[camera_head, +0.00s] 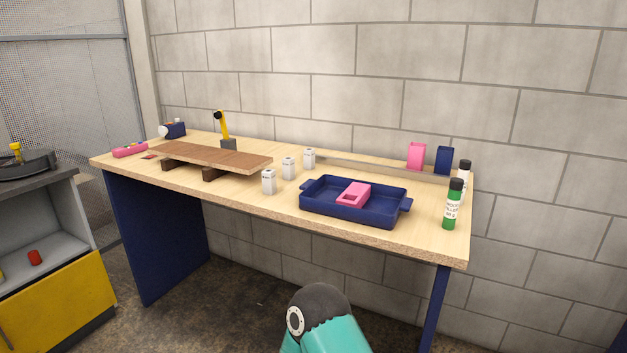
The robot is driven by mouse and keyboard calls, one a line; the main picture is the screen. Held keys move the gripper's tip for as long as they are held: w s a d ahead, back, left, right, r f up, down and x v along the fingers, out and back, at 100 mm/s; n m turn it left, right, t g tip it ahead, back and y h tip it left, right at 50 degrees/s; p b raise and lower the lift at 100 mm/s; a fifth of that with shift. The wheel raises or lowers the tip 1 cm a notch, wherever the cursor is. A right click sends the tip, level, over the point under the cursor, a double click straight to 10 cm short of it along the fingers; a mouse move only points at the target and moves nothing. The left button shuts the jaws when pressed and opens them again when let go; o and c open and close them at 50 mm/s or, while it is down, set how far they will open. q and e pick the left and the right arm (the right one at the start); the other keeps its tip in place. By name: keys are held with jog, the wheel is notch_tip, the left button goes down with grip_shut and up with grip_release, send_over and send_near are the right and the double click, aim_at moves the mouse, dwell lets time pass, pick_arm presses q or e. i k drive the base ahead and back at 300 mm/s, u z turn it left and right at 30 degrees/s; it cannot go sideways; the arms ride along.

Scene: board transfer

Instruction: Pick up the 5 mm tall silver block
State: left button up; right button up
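Three small silver-white blocks stand upright on the wooden table in a slanting row. The near block (269,182) is closest to the front edge, the middle block (289,169) is behind it to the right, and the far block (309,158) is nearest the back. Faint dark marks show on them, too small to read. I cannot tell from this view which is the 5 mm one. All three stand apart, with nothing touching them. Neither of my grippers is in view; only a teal and dark part of my own arm shows at the bottom middle.
A brown board (205,155) rests on dark supports left of the blocks. A blue tray (325,204) with a pink part (354,194) lies to their right. A green bottle (453,205) stands at the right end. Bare tabletop (236,185) lies left of the near block.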

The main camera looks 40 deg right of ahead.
aim_at(288, 163)
jog(key=z, duration=0.15)
jog(key=k, duration=0.4)
jog(key=z, duration=0.65)
jog(key=i, duration=1.05)
jog(key=u, duration=0.05)
